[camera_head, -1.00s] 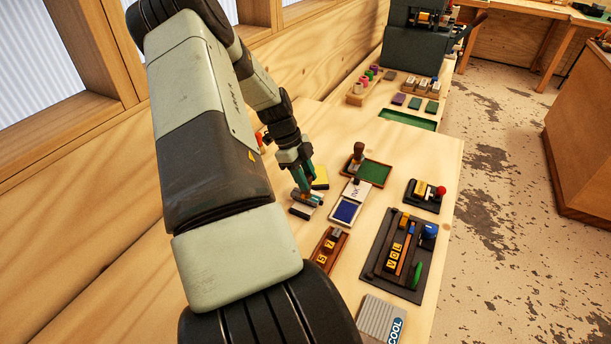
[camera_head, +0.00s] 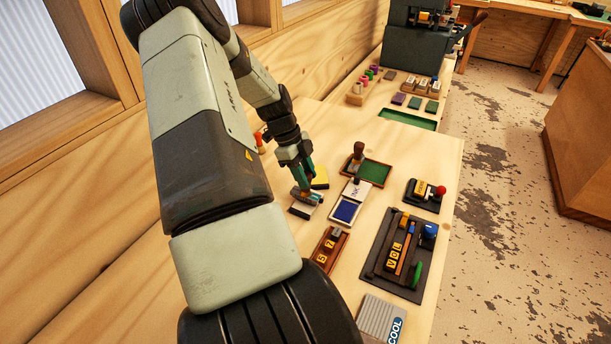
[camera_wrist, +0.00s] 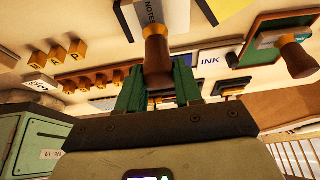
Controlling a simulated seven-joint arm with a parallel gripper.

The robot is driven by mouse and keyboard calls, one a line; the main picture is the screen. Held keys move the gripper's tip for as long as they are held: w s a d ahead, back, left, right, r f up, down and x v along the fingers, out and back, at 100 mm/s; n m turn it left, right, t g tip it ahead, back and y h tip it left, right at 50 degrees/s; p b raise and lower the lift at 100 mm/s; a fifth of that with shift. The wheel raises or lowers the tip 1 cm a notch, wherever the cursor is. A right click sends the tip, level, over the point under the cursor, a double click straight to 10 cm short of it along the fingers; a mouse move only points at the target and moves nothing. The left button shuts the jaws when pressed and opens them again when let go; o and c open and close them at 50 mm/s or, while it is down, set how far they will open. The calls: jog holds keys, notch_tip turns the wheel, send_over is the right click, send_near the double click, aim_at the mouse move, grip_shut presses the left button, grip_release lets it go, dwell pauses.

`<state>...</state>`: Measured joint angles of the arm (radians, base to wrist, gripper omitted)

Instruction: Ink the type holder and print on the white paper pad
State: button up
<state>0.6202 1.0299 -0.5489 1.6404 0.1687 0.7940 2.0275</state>
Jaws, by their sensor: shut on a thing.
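My gripper (camera_head: 304,182) is shut on the type holder (camera_head: 306,195), whose brown wooden handle (camera_wrist: 158,55) stands between the green fingers in the wrist view. The holder is over the white paper pad (camera_head: 303,208); I cannot tell whether it touches it. The holder's printing face is hidden.
A yellow pad (camera_head: 320,177) lies just behind the gripper. A green pad (camera_head: 377,172) with a wooden-handled stamp (camera_head: 358,152) stands at the back right. Bare table separates several items.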

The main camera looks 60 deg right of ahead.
jog(key=shift+r, duration=3.15)
jog(key=w+a+r+n+t+h, duration=0.2)
jog(key=w+a+r+n, duration=0.4)
jog(key=w+a+n, duration=0.35)
jog(key=w+a+r+n+t+h, duration=0.3)
jog(key=w+a+r+n, duration=0.2)
jog(key=w+a+n, duration=0.5)
jog(key=w+a+r+n+t+y, duration=0.1)
jog(key=a+r+n, duration=0.3)
jog(key=a, duration=0.4)
jog(key=w+a+r+n+t+y, duration=0.2)
jog(key=a+r+n, duration=0.3)
jog(key=a+n, duration=0.2)
jog(key=w+a+r+n+t+y, duration=0.1)
jog(key=a+r+n, duration=0.3)
jog(key=a, duration=0.5)
jog(key=shift+w+a+r+n+t+y, duration=0.15)
jog(key=shift+w+r+n+t+y, duration=0.15)
jog(key=shift+w+n+y, duration=0.35)
